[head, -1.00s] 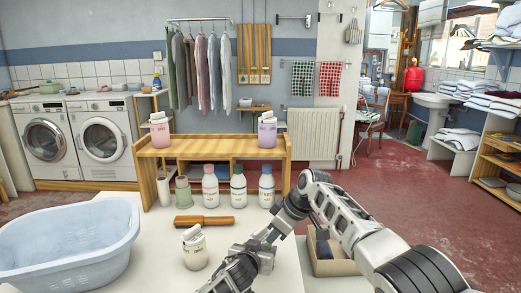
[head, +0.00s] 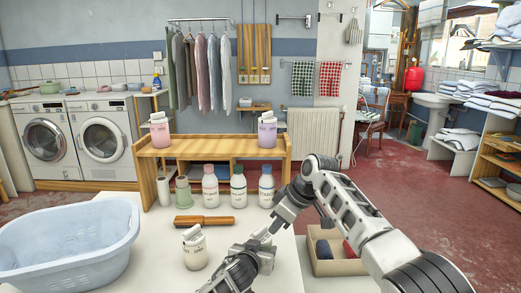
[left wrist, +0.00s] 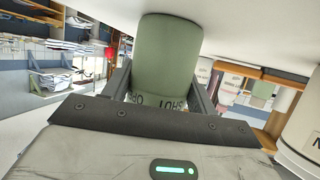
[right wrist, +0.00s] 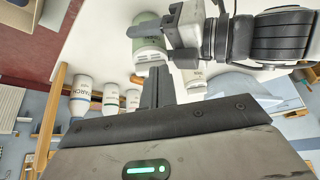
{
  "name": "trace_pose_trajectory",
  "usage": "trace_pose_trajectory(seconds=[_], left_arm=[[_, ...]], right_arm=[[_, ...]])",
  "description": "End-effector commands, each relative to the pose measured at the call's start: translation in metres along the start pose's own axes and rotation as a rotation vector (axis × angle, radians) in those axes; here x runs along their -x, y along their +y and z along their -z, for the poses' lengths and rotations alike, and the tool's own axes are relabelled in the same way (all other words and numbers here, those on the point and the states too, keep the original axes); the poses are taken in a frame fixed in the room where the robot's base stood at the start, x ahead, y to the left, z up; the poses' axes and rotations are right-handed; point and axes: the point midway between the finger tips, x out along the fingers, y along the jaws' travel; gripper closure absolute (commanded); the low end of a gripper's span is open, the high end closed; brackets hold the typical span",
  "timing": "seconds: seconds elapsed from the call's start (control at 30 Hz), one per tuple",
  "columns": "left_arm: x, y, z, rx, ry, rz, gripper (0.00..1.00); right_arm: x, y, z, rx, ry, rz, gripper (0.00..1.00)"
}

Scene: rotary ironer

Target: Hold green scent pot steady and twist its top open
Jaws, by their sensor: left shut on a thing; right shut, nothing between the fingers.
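The green scent pot (left wrist: 166,52) fills the space between the fingers of my left gripper (left wrist: 160,90) in the left wrist view. Dark "SHUT" lettering and part of another word show on its band near the gripper. My left gripper is shut on it. The pot also shows in the right wrist view (right wrist: 149,42), with a pale marked band facing my right gripper. My right gripper (right wrist: 160,75) is shut and empty, its tips in front of that band; I cannot tell if they touch. In the head view the pot is not discernible behind my arms.
A cream pot (head: 195,252) and a brown-handled tool (head: 204,220) lie left of my grippers. Several bottles (head: 238,188) and a green cone (head: 183,192) stand behind. A blue basin (head: 70,245) is at left, an open box (head: 338,268) at right.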

Motion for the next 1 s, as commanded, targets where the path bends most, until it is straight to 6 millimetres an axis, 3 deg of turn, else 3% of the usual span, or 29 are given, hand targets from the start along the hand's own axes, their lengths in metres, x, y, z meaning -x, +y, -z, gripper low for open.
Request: trace_pose_trajectory(seconds=[0.2, 0.53, 0.7, 1.0], left_arm=[[0.000, 0.000, 0.001, 0.000, 0.001, 0.000, 0.70], [0.000, 0.000, 0.001, 0.000, 0.001, 0.000, 0.70], [0.000, 0.000, 0.001, 0.000, 0.001, 0.000, 0.70], [0.000, 0.000, 0.000, 0.000, 0.001, 0.000, 0.70]], right_arm=[[0.019, 0.000, 0.010, 0.000, 0.000, -0.001, 1.00], [0.021, 0.000, 0.011, 0.000, 0.000, -0.001, 1.00], [0.025, 0.002, 0.021, 0.000, 0.001, -0.001, 1.00], [0.007, 0.003, 0.012, -0.001, -0.002, 0.001, 1.00]])
